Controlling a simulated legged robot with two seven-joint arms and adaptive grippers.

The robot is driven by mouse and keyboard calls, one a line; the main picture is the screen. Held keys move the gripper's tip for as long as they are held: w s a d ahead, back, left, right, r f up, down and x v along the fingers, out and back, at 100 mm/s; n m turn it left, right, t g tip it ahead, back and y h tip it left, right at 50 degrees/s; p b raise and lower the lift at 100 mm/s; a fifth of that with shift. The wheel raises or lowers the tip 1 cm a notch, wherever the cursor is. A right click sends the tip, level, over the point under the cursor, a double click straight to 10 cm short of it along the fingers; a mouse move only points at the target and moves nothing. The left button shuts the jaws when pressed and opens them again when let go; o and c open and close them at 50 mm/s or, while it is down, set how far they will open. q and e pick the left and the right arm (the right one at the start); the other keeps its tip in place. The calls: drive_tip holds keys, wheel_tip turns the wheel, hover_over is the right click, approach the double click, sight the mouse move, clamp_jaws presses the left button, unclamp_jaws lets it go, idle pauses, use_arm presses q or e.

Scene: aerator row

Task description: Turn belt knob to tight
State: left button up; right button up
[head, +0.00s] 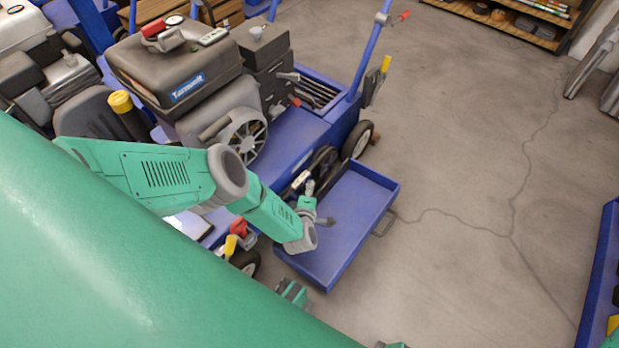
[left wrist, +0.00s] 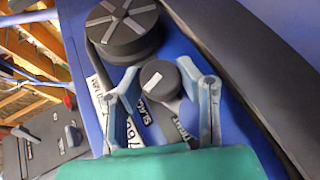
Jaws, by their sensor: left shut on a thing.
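The belt knob (left wrist: 158,80) is a round dark grey cap with a short white mark, seen in the left wrist view. Below it are dark labels reading SLACK (left wrist: 144,109) and TIGHT (left wrist: 181,129). I cannot tell for sure which label the knob points to. My left gripper (left wrist: 163,88) has one blue-grey finger on each side of the knob and is shut on it. In the head view, my left gripper (head: 304,188) reaches to the side of the blue machine (head: 290,140), above the blue tray; the knob is hidden there. My right gripper is not clearly in view.
A larger round dark part with pale slots (left wrist: 122,28) sits beside the knob. The blue tray (head: 372,215) projects from the machine under my left wrist. A black wheel (head: 357,140) is behind it. The concrete floor (head: 470,150) to the right is clear.

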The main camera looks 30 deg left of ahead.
use_arm(q)
drive_tip(key=shift+s+a+f+n+t, duration=0.2)
drive_tip(key=shift+s+f+n+t, duration=0.15)
drive_tip(key=shift+t, duration=0.35)
drive_tip(key=shift+d+t, duration=0.1)
drive_tip(key=shift+t, duration=0.3)
drive_tip(key=o, duration=1.2)
drive_tip(key=shift+c, duration=0.2)
drive_tip(key=shift+w+r, duration=0.15)
drive_tip(key=shift+w+g, duration=0.15)
drive_tip(key=shift+g, duration=0.15)
